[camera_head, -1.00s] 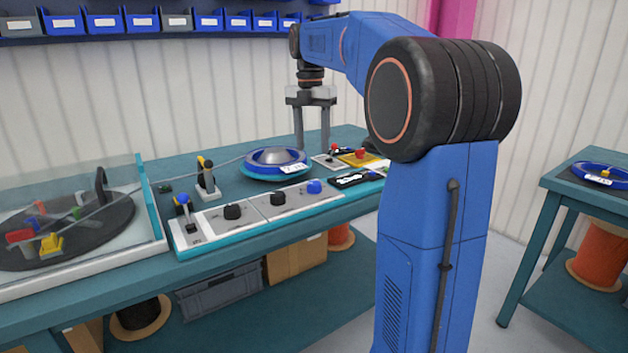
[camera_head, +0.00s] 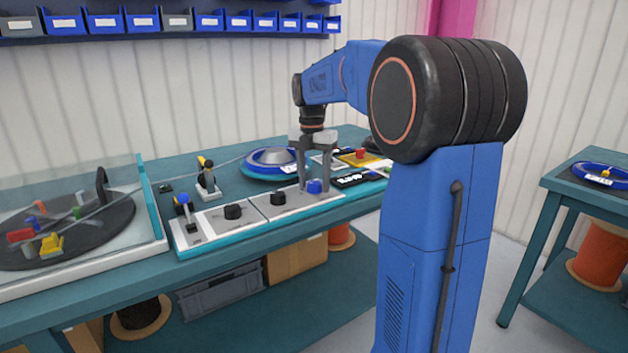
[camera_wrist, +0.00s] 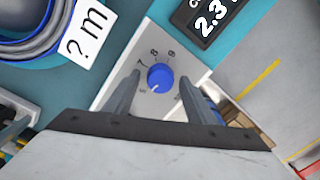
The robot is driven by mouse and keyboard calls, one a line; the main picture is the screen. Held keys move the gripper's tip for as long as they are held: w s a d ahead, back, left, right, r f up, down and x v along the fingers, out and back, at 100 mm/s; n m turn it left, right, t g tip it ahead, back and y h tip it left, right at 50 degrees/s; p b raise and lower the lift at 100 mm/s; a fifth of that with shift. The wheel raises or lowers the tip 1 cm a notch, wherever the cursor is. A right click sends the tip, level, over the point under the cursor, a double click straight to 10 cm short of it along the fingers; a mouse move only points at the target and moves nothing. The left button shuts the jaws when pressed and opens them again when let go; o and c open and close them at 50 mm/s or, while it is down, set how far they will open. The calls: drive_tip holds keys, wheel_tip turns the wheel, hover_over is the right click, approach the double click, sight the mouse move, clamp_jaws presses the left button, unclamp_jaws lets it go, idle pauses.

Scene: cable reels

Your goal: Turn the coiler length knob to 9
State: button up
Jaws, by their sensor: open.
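The coiler length knob, a blue knob (camera_head: 314,187), sits at the right end of the light control panel (camera_head: 260,213). In the wrist view the blue knob (camera_wrist: 160,77) has printed numbers around it, including 7 and 8; the others are hard to read. A small white mark shows on its lower edge. My gripper (camera_head: 317,189) points down over the knob. In the wrist view my gripper (camera_wrist: 163,92) is open, with one finger on each side of the knob and gaps between. I cannot tell how deep the fingertips reach.
Two black knobs (camera_head: 278,198) and a blue-topped lever (camera_head: 183,199) share the panel. A cable coil on a blue reel (camera_head: 268,165) lies behind it. A display reading 2.3 (camera_wrist: 211,14) is close by. A clear-covered turntable (camera_head: 70,230) stands at left.

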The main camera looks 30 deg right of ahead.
drive_tip(key=c, duration=1)
drive_tip(key=shift+c, duration=0.2)
